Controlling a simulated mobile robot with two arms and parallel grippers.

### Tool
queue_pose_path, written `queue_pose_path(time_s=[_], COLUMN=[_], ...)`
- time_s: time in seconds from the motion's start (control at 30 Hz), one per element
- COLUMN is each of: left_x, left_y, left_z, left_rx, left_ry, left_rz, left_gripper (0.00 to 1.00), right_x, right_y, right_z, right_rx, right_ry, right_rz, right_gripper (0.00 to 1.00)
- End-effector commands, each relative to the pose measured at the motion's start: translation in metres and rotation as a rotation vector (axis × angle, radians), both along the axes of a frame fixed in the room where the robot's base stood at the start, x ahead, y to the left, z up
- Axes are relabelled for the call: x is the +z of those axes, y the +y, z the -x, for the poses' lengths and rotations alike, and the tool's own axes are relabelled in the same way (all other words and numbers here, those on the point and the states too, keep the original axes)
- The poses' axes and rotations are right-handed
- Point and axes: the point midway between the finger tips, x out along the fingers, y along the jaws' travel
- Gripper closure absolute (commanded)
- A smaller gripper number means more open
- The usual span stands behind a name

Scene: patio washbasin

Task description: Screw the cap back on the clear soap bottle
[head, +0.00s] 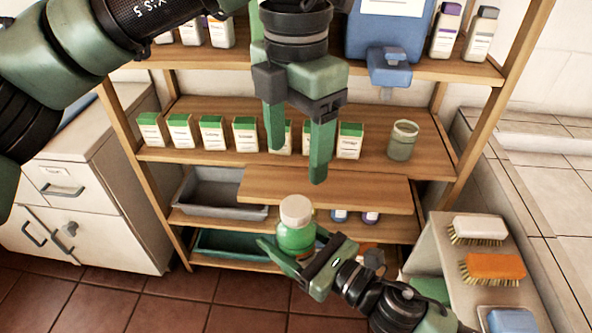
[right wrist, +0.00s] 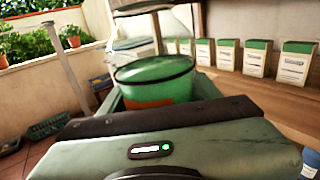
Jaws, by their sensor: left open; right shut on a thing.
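The clear soap bottle (head: 295,237), holding green liquid, is upright in front of the lower shelves. It also shows in the right wrist view (right wrist: 155,82). My right gripper (head: 298,252) is shut around its body. The pale cream cap (head: 296,209) sits on top of the bottle; I cannot tell whether its thread is engaged. My left gripper (head: 297,163) is open and empty, fingers pointing down, above the cap and apart from it.
A wooden shelf unit (head: 395,165) stands behind, with several green-and-white boxes (head: 212,132), a glass jar (head: 402,141), a grey bin (head: 222,190) and a blue dispenser (head: 390,40). Brushes (head: 494,268) lie on a stand at right. A white cabinet (head: 85,200) stands at left.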

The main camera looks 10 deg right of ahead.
Motion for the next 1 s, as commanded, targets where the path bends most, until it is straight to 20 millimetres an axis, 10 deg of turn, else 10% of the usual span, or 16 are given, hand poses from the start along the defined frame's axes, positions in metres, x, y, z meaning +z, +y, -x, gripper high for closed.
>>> queue_pose_path(time_s=[1.0], left_x=[0.002], left_y=[-0.017], left_z=[0.007], left_rx=[0.027], left_ry=[0.138], left_rz=[0.132], left_gripper=[0.31], right_x=[0.002], right_y=[0.000], right_z=[0.000], right_rx=[0.001], right_ry=[-0.003], right_rz=[-0.001], right_gripper=[1.00])
